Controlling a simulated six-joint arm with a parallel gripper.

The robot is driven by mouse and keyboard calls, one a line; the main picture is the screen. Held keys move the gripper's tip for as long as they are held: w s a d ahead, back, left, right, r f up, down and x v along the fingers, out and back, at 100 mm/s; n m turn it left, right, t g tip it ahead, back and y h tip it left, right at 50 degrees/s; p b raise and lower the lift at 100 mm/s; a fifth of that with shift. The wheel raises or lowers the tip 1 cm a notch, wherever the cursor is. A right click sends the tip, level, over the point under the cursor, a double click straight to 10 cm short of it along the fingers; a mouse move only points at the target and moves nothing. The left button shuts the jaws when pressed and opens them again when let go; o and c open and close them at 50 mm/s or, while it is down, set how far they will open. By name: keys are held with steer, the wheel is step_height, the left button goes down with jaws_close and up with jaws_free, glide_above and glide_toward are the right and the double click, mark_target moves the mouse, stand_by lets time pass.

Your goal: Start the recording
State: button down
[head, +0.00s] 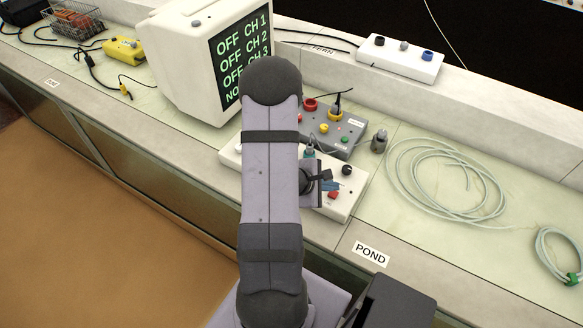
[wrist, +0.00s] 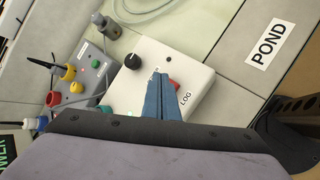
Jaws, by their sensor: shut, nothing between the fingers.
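A white control box (wrist: 190,62) lies in the wrist view, with a red switch (wrist: 174,84), a black knob (wrist: 133,61) and a label reading LOG. In the head view the white box (head: 347,206) is partly hidden by my arm; its red switch (head: 333,195) shows beside my fingers. My gripper (wrist: 157,80) has its blue fingers shut and empty, over the box close to the red switch, partly covering it and another label. I cannot tell whether they touch. My gripper also shows in the head view (head: 330,185). A monitor (head: 243,55) reads OFF for CH 1, CH 2 and CH 3; its last line is partly hidden.
A grey box (head: 345,145) with coloured sockets and plugs stands behind the white box. A small metal cylinder (head: 379,141) stands beside it. Coiled hose (head: 440,185) lies to the right. A POND label (head: 370,253) marks the front ledge. A yellow device (head: 124,49) is far left.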

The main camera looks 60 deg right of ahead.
mark_target(330, 195)
steer(key=shift+f+b, duration=0.95)
steer(key=shift+b, duration=0.6)
stand_by(1.0)
steer(key=shift+r, duration=0.2)
steer(key=shift+r+p, duration=0.5)
steer(key=shift+r, duration=0.25)
step_height(330, 195, up, 6)
steer(key=p, duration=0.3)
stand_by(0.5)
stand_by(0.7)
